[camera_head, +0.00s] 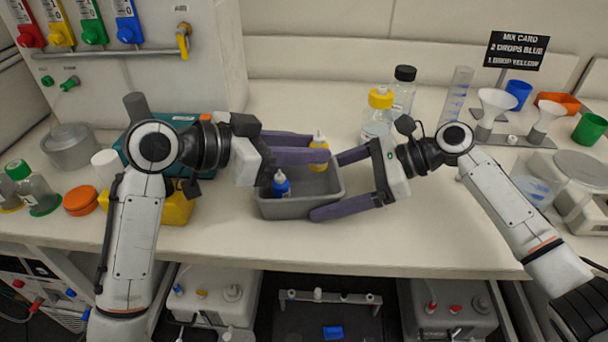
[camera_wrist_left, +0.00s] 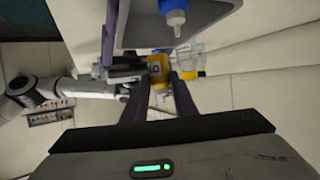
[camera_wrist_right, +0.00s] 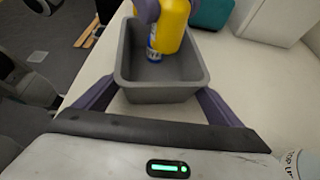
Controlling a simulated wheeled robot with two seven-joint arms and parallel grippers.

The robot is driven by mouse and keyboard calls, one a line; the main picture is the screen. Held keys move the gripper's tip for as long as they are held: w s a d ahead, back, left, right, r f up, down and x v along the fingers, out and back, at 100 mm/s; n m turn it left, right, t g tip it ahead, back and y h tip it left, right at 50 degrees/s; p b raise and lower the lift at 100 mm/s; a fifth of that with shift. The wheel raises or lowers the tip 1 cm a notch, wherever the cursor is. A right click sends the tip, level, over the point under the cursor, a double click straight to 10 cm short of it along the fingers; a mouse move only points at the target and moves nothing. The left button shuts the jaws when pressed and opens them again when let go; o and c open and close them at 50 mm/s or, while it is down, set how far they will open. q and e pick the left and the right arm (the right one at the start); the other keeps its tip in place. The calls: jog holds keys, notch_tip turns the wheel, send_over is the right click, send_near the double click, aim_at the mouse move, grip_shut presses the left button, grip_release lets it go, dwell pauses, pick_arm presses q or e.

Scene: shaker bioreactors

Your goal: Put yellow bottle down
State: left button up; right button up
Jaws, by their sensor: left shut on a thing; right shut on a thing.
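The yellow bottle (camera_head: 318,157) is upright between the purple fingers of my left gripper (camera_head: 312,149), which is shut on it. It is at the back right of the grey bin (camera_head: 300,208); I cannot tell whether its base touches the bin floor. It looks large in the right wrist view (camera_wrist_right: 173,28) and shows between the fingers in the left wrist view (camera_wrist_left: 158,67). The blue bottle (camera_head: 281,185) stands in the bin's front left, partly hidden behind the yellow bottle in the right wrist view. My right gripper (camera_head: 338,184) is shut on the bin, one finger along each side.
A yellow-capped bottle (camera_head: 377,115) and a black-capped bottle (camera_head: 402,92) stand behind the bin. A funnel rack (camera_head: 510,139) is at right. A yellow box (camera_head: 174,206) and an orange lid (camera_head: 81,200) lie at left. The bench front right of the bin is clear.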

pick_arm(q)
jog(key=shift+f, duration=2.5)
jog(key=shift+f, duration=0.2)
jog(key=shift+f, duration=0.5)
jog(key=o, duration=0.7)
jog(key=shift+f, duration=0.1)
jog(key=shift+o, duration=1.2)
jog(key=shift+s+f, duration=0.1)
jog(key=shift+f, duration=0.05)
pick_arm(e)
jog(key=shift+r, duration=0.1)
pick_arm(q)
jog(key=shift+r, duration=0.2)
pick_arm(e)
jog(key=shift+c, duration=0.4)
pick_arm(q)
jog(key=r+v, duration=0.1)
jog(key=v, duration=1.1)
jog(key=shift+r, duration=0.25)
pick_arm(e)
jog(key=o, duration=0.7)
